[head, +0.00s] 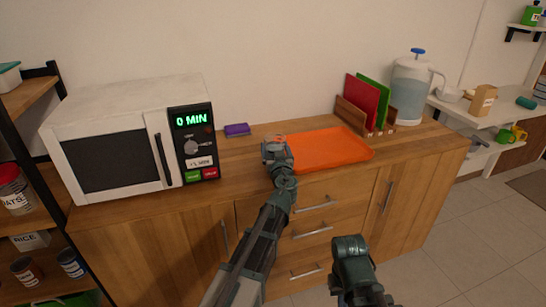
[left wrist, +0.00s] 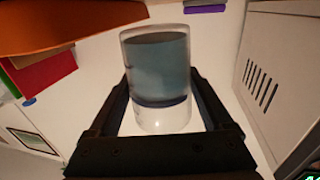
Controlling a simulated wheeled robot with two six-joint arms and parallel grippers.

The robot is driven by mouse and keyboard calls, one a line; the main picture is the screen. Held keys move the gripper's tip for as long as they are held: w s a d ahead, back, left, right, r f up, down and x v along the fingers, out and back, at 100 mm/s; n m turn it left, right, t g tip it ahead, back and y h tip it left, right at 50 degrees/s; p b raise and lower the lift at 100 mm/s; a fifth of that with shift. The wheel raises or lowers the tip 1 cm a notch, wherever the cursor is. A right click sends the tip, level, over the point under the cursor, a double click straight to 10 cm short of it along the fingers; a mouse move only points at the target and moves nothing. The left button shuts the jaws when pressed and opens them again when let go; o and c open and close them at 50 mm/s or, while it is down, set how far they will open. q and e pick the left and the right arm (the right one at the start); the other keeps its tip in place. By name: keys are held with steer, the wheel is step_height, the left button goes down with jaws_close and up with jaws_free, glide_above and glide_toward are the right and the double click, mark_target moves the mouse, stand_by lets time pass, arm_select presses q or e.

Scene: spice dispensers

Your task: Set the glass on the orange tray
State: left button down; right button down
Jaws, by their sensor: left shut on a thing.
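The glass (left wrist: 157,80) is clear with a grey-blue band, and stands between the two dark fingers of my left gripper in the left wrist view. My left gripper (head: 275,150) is shut on it, at the left end of the orange tray (head: 332,148). In the head view the gripper hides the glass, so I cannot tell whether it touches anything below. The tray lies flat and bare on the wooden counter; it also shows in the left wrist view (left wrist: 70,24). My right gripper (head: 350,246) is low in front of the drawers, its fingers unclear.
A white microwave (head: 110,150) stands left on the counter (head: 240,170), with a purple sponge (head: 237,130) beside it. A rack with red (head: 362,98) and green boards and a water pitcher (head: 408,88) stand behind and right of the tray.

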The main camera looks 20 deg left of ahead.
arm_select(q)
steer(key=shift+f+b, duration=1)
steer(key=shift+f, duration=0.4)
steer(key=shift+f, duration=0.1)
steer(key=shift+f, duration=0.1)
jaws_free()
steer(key=shift+r, duration=0.35)
steer(key=v, duration=1.2)
